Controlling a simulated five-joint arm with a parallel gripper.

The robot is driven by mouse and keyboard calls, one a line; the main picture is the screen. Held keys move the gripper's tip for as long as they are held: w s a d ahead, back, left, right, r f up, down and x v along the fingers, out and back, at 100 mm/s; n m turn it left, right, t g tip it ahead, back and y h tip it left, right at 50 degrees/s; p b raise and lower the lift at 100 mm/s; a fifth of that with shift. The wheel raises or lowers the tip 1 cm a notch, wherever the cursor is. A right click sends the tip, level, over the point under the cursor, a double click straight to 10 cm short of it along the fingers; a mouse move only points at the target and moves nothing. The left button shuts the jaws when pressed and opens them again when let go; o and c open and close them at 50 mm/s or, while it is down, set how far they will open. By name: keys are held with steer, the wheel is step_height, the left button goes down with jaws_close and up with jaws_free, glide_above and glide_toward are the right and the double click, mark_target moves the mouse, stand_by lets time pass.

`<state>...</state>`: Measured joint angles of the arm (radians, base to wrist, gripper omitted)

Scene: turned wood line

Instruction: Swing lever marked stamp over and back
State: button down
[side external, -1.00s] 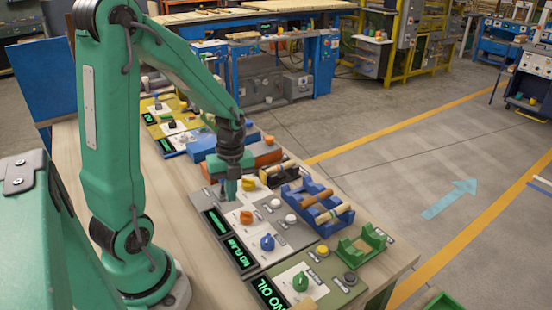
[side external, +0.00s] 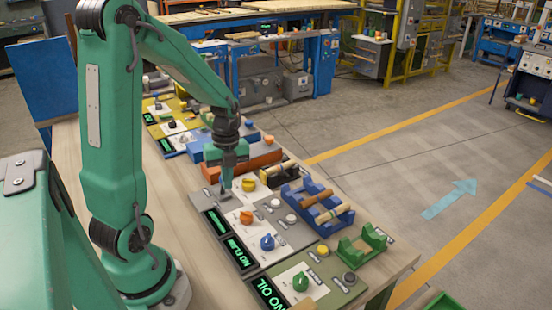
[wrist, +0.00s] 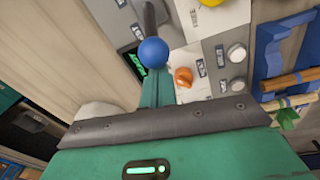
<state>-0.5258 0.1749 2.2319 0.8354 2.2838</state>
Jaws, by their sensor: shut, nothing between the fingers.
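In the wrist view a lever with a blue ball knob (wrist: 152,52) and a dark shaft (wrist: 150,16) rises from a grey panel. My gripper (wrist: 157,84) is shut and empty, its fingertips close to the knob; I cannot tell if they touch. In the side view my gripper (side external: 227,188) points down over the far left end of the grey panel (side external: 292,236). The lever cannot be made out clearly there. No stamp marking is readable on the labels.
The panel carries a yellow knob (side external: 249,184), an orange knob (side external: 246,217), a blue knob (side external: 267,242) and white buttons. A blue rack (side external: 300,200) with turned wood pieces stands at right. An olive panel with a green knob (side external: 300,281) is nearer.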

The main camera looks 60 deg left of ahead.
steer(key=shift+a+r, duration=0.2)
steer(key=shift+a, duration=0.2)
steer(key=shift+a+r, duration=0.25)
steer(key=shift+a, duration=0.3)
steer(key=shift+a+r, duration=0.2)
steer(key=shift+a, duration=0.3)
steer(key=a, duration=0.4)
steer(key=shift+r, duration=0.5)
steer(key=shift+r, duration=0.6)
steer(key=shift+d+r, duration=0.1)
steer(key=shift+d, duration=0.1)
